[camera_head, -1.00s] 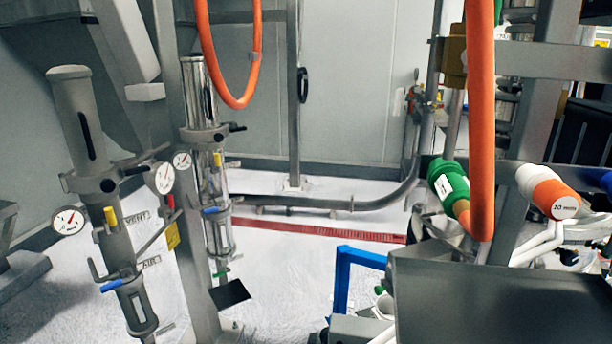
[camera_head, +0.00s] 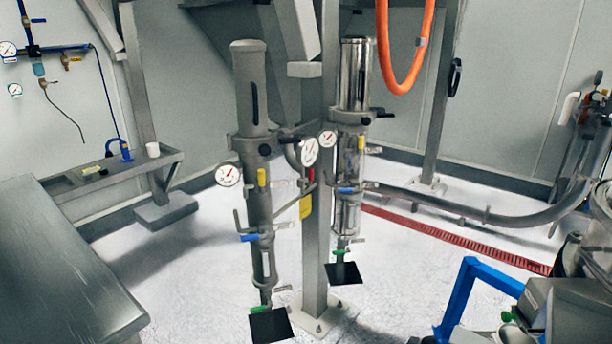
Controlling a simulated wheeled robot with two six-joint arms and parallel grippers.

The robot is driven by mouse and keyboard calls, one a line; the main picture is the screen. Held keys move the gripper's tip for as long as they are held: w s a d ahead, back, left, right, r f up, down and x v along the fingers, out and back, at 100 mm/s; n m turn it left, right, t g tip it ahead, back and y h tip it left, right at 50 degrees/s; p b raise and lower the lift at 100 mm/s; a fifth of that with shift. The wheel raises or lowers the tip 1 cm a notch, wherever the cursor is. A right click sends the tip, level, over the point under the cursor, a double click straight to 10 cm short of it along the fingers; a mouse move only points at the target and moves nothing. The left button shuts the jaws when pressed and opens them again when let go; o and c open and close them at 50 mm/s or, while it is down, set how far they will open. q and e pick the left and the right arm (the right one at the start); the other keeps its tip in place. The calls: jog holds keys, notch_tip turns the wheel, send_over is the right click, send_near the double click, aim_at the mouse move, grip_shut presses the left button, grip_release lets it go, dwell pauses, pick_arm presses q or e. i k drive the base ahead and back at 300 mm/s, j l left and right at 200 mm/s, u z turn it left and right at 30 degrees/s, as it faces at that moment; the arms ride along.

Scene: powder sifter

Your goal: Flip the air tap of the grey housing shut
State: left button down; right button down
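The grey housing (camera_head: 254,145) is a tall, upright matt-grey cylinder left of the steel post, with a narrow dark slot near its top. The blue-handled tap (camera_head: 250,238) low on the housing has its handle lying roughly level, pointing left. In the earlier frame an AIR label stands beside this tap; the label is too small to read now. A yellow-handled tap (camera_head: 262,178) sits higher up, its handle upright. Neither of my grippers shows in the view.
A similar shiny steel housing (camera_head: 355,75) with its own blue-handled tap (camera_head: 347,190) stands to the right. Round gauges (camera_head: 228,175) flank the grey housing. A steel table (camera_head: 60,270) is at left, a blue frame (camera_head: 462,290) at lower right.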

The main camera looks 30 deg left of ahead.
aim_at(250, 238)
jog(key=u, duration=1.25)
jog(key=j, duration=0.1)
